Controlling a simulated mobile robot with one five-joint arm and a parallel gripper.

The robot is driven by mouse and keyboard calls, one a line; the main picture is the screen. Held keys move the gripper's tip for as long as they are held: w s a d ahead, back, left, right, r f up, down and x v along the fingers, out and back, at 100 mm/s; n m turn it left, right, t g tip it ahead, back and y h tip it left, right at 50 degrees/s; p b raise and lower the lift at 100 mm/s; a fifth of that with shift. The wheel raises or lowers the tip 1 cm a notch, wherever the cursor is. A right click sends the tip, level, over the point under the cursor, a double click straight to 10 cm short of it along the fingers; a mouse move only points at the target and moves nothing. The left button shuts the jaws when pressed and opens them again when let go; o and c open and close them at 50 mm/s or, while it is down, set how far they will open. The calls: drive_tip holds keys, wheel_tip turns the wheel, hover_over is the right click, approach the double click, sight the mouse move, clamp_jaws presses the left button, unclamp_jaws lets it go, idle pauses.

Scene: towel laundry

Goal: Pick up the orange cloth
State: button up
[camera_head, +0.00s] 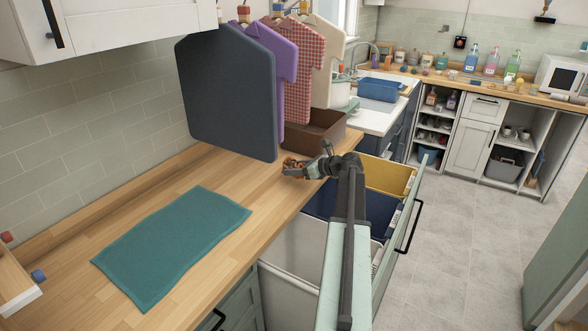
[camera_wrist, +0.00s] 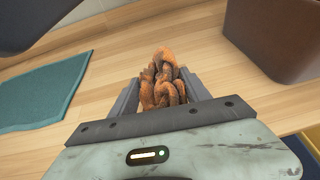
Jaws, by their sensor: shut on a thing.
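The orange cloth (camera_wrist: 165,82) is a crumpled, twisted bundle between the fingers of my gripper (camera_wrist: 160,92) in the wrist view. The fingers are shut on it, one on each side. In the head view, a small part of the orange cloth (camera_head: 290,164) shows at the end of my gripper (camera_head: 292,170), over the wooden counter near its front edge. Whether the cloth touches the counter is hard to tell.
A teal cloth (camera_head: 172,245) lies flat on the wooden counter (camera_head: 225,265). A brown box (camera_head: 313,133) stands just behind my gripper. Hanging shirts and a dark board (camera_head: 225,95) are above. An open drawer with grey, navy (camera_head: 365,208) and yellow bins is below right.

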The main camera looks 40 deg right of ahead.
drive_tip(key=s+a, duration=0.2)
drive_tip(key=s, duration=0.5)
drive_tip(key=s+a+r+p, duration=0.1)
drive_tip(key=s+a, duration=0.2)
drive_tip(key=s, duration=0.4)
drive_tip(key=shift+s+a, duration=0.15)
drive_tip(key=shift+a, duration=0.15)
drive_tip(key=shift+r, duration=0.1)
